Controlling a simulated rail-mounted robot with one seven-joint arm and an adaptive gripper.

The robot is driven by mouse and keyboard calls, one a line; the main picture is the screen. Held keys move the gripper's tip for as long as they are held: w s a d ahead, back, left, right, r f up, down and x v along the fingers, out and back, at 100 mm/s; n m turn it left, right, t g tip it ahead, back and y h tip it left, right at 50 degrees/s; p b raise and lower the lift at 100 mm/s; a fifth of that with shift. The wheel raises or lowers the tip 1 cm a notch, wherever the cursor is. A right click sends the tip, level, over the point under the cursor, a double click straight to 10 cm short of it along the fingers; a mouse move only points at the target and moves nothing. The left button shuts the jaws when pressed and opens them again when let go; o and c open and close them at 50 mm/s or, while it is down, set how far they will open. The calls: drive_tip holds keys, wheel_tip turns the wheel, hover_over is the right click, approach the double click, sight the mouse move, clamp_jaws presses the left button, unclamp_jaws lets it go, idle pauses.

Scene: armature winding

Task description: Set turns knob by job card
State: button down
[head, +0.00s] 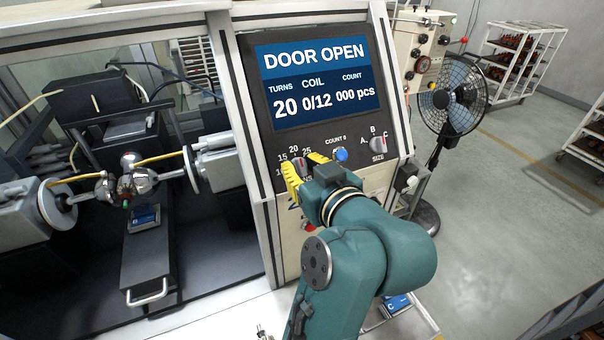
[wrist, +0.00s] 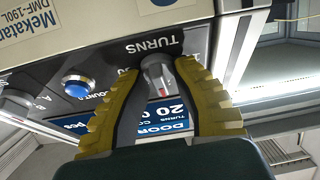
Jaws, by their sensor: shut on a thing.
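The turns knob (head: 298,162) is a grey dial on the control panel, below the screen (head: 317,84), with numbers such as 15, 20 and 25 around it. The screen reads DOOR OPEN, turns 20, coil 0/12, count 000 pcs. My gripper (head: 305,172) has yellow fingers and is shut on the turns knob. In the wrist view, the knob (wrist: 157,72) sits between the two fingertips (wrist: 160,76), with a red mark on it. The fingers partly hide the dial numbers in the head view. I cannot identify a readable job card.
A blue button (head: 341,155) and the size knob (head: 377,145), marked A, B, C, are right of my gripper. The open winding bay (head: 148,262) is at left. A fan (head: 452,88) stands at right.

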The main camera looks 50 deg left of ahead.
drive_tip(key=n+g+b, duration=0.1)
drive_tip(key=n+g, duration=0.1)
drive_tip(key=n, duration=0.3)
drive_tip(key=shift+f+b, duration=0.2)
drive_tip(key=shift+b, duration=0.2)
drive_tip(key=shift+n+g+b, duration=0.3)
drive_tip(key=shift+n+g, duration=0.7)
drive_tip(key=shift+n, duration=1.2)
drive_tip(key=shift+a, duration=0.1)
drive_tip(key=c, duration=1.1)
unclamp_jaws()
drive_tip(key=shift+r+n, duration=0.1)
drive_tip(key=shift+n, duration=0.2)
drive_tip(key=v, duration=1.2)
drive_tip(key=shift+r, duration=0.15)
